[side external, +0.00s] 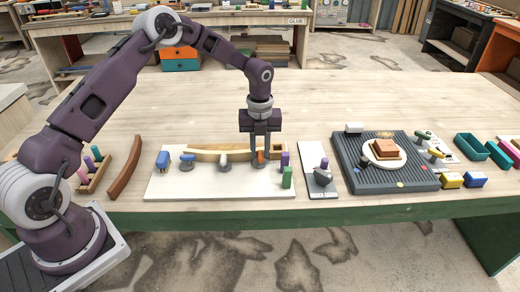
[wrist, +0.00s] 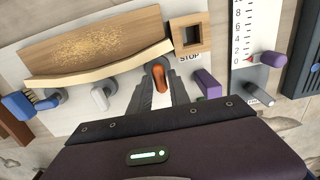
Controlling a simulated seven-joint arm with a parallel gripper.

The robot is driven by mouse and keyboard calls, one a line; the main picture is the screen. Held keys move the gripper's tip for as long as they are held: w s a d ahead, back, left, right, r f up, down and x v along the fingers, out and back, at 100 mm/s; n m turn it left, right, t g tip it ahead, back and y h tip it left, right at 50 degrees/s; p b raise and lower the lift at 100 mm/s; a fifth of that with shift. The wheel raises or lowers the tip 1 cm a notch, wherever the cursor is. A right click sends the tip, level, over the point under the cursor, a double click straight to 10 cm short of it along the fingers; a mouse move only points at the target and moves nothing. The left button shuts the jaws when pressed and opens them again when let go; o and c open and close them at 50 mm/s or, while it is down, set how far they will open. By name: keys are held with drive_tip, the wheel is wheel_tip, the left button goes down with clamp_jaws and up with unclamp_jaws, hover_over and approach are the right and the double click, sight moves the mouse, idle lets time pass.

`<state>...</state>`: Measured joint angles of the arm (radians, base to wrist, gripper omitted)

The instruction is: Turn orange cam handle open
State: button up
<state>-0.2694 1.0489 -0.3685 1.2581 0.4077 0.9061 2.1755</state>
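The orange cam handle (wrist: 159,77) stands on the white board beside the curved wooden stringer (wrist: 95,45), close to the block marked STOP. It also shows in the side view (side external: 261,157), below my gripper. My gripper (side external: 260,153) points down over the handle. In the wrist view its two fingers (wrist: 160,92) reach toward the handle, one on each side. The fingers are spread apart, and the handle lies between their tips. I cannot tell whether either finger touches it. A white handle (wrist: 99,98) and a blue handle (wrist: 18,104) stand along the stringer to the left.
The wooden stop block (wrist: 189,34) has a square hole. A purple block (wrist: 206,84) and a green block (side external: 287,177) stand right of the handle. A scale plate (side external: 319,170) and a dark ribbed tray (side external: 370,184) lie further right. The table behind the board is clear.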

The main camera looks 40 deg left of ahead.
clamp_jaws()
drive_tip(key=n, duration=0.8)
drive_tip(key=shift+n, duration=0.3)
drive_tip(key=n, duration=0.4)
drive_tip(key=shift+n, duration=2.6)
